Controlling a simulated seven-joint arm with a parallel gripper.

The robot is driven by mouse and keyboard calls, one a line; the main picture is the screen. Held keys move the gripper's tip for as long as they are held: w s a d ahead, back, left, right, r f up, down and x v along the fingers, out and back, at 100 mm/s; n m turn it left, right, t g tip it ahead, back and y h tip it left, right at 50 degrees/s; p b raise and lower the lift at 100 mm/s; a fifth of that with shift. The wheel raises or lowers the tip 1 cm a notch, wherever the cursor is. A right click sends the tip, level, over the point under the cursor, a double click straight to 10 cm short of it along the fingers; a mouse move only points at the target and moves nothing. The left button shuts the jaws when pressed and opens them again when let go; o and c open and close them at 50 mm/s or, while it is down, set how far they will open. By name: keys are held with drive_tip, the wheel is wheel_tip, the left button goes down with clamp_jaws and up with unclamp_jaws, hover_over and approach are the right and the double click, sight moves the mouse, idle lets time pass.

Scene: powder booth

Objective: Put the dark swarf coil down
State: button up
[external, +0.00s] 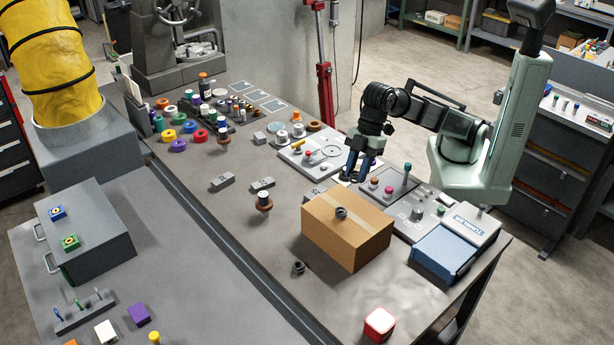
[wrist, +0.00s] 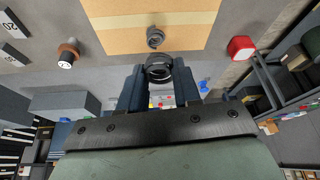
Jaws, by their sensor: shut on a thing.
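My gripper (external: 352,172) points down above the far side of the table, behind the cardboard box, between the grey panel with a dial and the control panel. In the wrist view my gripper (wrist: 158,78) is shut on a dark ring-shaped coil (wrist: 158,74) held between the blue-grey fingers. In the external view the fingers mostly hide it. A similar dark coil (external: 341,213) sits on top of the cardboard box (external: 345,238); it also shows in the wrist view (wrist: 155,37). Another small dark coil (external: 298,267) lies on the table in front of the box.
A control panel (external: 416,208) with knobs and a blue-and-white box (external: 450,250) stand right of the cardboard box. A brown spool (external: 264,200) and labelled grey blocks (external: 222,182) stand left. A red-and-white box (external: 379,325) is near the front edge.

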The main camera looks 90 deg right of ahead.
drive_tip(key=shift+s+d+f, duration=0.2)
drive_tip(key=shift+f, duration=4.9)
drive_tip(key=shift+f, duration=0.15)
drive_tip(key=o, duration=1)
drive_tip(key=v, duration=1.2)
drive_tip(key=shift+a, duration=0.15)
